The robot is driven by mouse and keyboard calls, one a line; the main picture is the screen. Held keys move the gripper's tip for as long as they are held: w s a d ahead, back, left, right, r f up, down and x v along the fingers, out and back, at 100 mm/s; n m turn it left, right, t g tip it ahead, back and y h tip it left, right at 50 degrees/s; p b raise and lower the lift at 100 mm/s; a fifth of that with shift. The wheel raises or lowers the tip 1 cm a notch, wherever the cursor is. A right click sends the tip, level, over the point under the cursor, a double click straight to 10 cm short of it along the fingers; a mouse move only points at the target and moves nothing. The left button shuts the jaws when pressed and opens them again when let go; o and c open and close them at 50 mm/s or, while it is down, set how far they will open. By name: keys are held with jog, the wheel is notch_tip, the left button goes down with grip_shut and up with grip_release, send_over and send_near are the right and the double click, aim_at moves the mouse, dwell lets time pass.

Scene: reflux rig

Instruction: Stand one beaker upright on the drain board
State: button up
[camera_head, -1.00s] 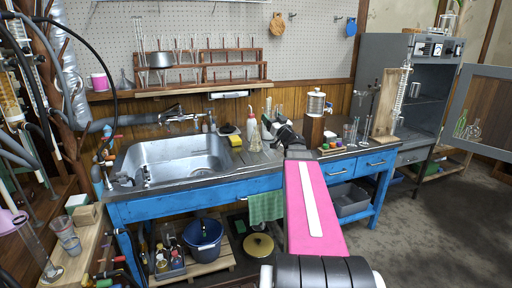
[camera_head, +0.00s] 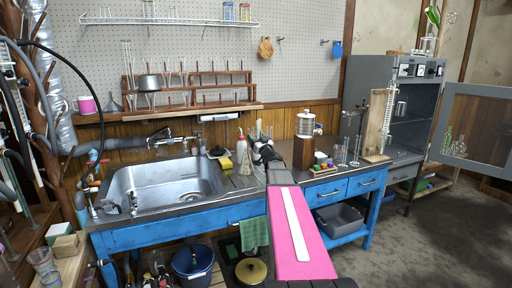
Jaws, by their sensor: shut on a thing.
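My gripper (camera_head: 262,152) is at the end of my pink-striped arm, over the counter just right of the sink. It is shut on a clear glass thing that looks like a beaker (camera_head: 258,172), mostly hidden by the gripper and hard to make out. The drain board (camera_head: 236,184) seems to be the grey strip between the sink and my gripper. I cannot tell whether the glass touches it. Another clear beaker (camera_head: 43,261) stands on the wooden bench at lower left.
The sink (camera_head: 165,188) lies to the left. A wash bottle (camera_head: 241,152) and yellow sponge (camera_head: 226,163) stand behind the strip. A wooden block with a metal pot (camera_head: 305,124) and slim glassware (camera_head: 342,153) stand to the right. A peg rack (camera_head: 190,85) hangs above.

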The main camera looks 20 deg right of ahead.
jog(key=shift+w+f, duration=0.1)
jog(key=shift+f, duration=1.95)
jog(key=shift+f, duration=0.25)
jog(key=o, duration=0.9)
jog(key=shift+f, duration=0.1)
jog(key=shift+o, duration=0.2)
jog(key=shift+r, duration=0.4)
jog(key=s+d+f, duration=0.2)
jog(key=s, duration=1.4)
jog(key=shift+s+d, duration=0.2)
jog(key=shift+d, duration=0.1)
